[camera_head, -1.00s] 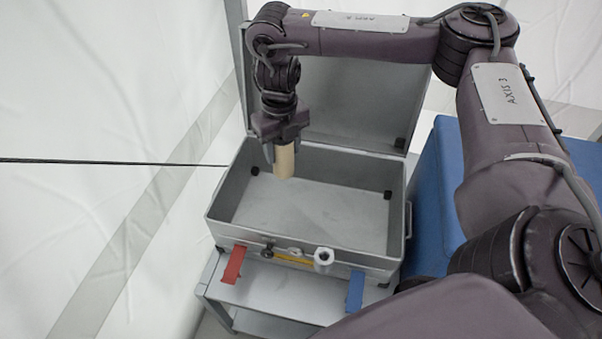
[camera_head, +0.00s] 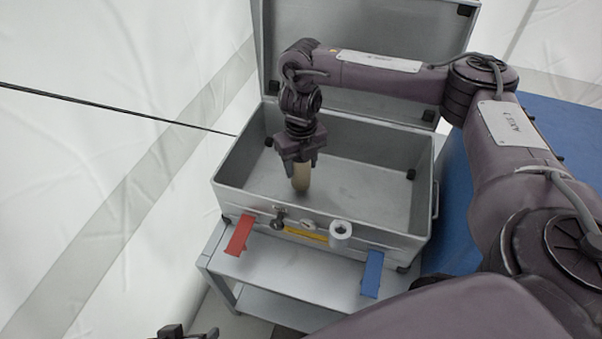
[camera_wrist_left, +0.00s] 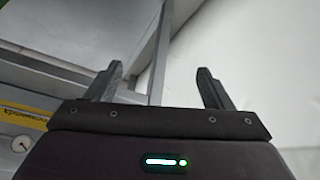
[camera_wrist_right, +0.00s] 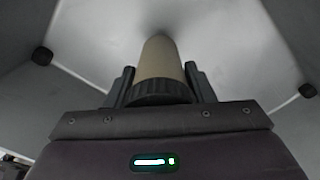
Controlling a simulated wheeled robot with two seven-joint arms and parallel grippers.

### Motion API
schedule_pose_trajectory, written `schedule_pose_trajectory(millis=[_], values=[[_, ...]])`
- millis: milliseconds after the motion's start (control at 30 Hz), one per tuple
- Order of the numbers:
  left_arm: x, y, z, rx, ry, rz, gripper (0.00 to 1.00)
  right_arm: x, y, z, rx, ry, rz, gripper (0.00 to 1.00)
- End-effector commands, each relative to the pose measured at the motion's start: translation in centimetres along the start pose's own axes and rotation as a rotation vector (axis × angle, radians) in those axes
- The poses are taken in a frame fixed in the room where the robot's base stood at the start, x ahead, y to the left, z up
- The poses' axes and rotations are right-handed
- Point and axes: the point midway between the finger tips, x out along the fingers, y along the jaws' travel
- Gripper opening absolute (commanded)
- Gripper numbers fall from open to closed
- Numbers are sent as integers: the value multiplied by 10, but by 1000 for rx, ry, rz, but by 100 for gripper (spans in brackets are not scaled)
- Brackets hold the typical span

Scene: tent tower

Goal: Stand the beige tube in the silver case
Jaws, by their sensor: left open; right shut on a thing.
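The silver case (camera_head: 228,172) stands open on a small metal stand, its lid raised at the back. My right gripper (camera_head: 301,166) is shut on the beige tube (camera_head: 301,181), which hangs upright below it inside the case's outline. In the right wrist view the beige tube (camera_wrist_right: 160,60) sits between the two fingers, its dark ribbed end nearest the wrist and its far end toward the case floor. I cannot tell whether it touches the floor. My left gripper (camera_wrist_left: 160,88) is open and empty; it shows at the bottom edge of the head view (camera_head: 190,332).
A dark cord (camera_head: 120,110) runs from the left toward the case. A blue surface (camera_head: 570,135) lies right. The case floor around the tube looks clear.

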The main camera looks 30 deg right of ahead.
Motion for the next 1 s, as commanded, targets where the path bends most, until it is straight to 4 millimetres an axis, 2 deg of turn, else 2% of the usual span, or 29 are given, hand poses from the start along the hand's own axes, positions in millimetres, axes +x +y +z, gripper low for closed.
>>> schedule_pose_trajectory(millis=[33,100,533,567,700,1000], values=[[7,4,0,6,29,10,75,15,0,0,1,2,1,23],[8,8,-4,12,63,19,75,21,0,0,0,1,1,23],[6,11,-10,17,95,24,75,24,0,0,0,0,0,23],[6,11,-11,17,99,24,75,25,0,0,0,1,0,50],[6,11,-11,17,98,23,75,24,0,0,0,1,0,68],[6,11,-11,17,98,23,75,24,0,0,0,0,0,70]])
